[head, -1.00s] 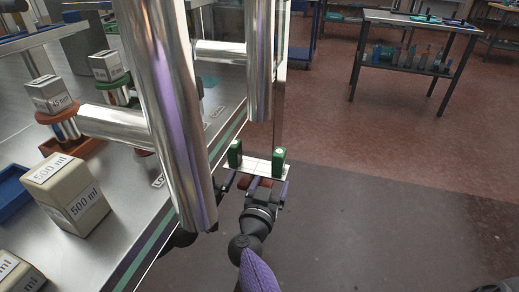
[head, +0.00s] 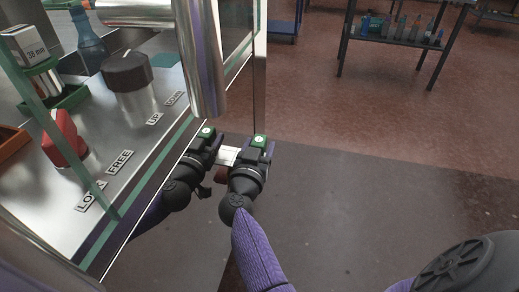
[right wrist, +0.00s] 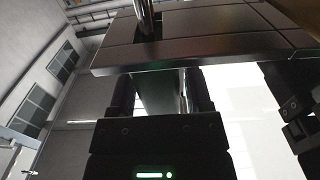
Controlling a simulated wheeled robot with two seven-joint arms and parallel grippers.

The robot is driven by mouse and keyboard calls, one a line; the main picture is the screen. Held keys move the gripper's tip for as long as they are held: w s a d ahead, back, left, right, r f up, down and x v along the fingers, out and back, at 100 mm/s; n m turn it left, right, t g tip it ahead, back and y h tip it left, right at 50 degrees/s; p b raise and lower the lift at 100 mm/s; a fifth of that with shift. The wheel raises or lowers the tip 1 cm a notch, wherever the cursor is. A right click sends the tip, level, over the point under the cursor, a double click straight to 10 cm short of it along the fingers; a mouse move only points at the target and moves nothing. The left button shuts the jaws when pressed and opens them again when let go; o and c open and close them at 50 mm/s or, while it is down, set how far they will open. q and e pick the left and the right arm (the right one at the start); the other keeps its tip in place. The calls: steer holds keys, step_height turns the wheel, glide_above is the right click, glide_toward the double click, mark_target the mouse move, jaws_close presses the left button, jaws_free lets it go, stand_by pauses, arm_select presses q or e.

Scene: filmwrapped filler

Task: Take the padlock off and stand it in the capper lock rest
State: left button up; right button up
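My right gripper (head: 249,160) is at the bench's right side, by the upright glass panel; a mirrored copy shows in the glass to its left. In the right wrist view, a dark reddish-brown grooved body (right wrist: 200,45) with a steel rod in a slot (right wrist: 147,18) lies just beyond the fingers (right wrist: 158,95); whether this is the padlock I cannot tell. A dark strip and thin steel bar show between the fingers; grip is unclear. My left gripper is out of view. I cannot identify the lock rest.
The steel bench carries a red block (head: 65,140), a black-topped metal cylinder (head: 127,80), a blue bottle (head: 87,40) and LOCK, FREE and UP labels (head: 120,160). A thick steel post (head: 203,65) stands close to the gripper.

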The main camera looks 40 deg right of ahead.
jaws_close()
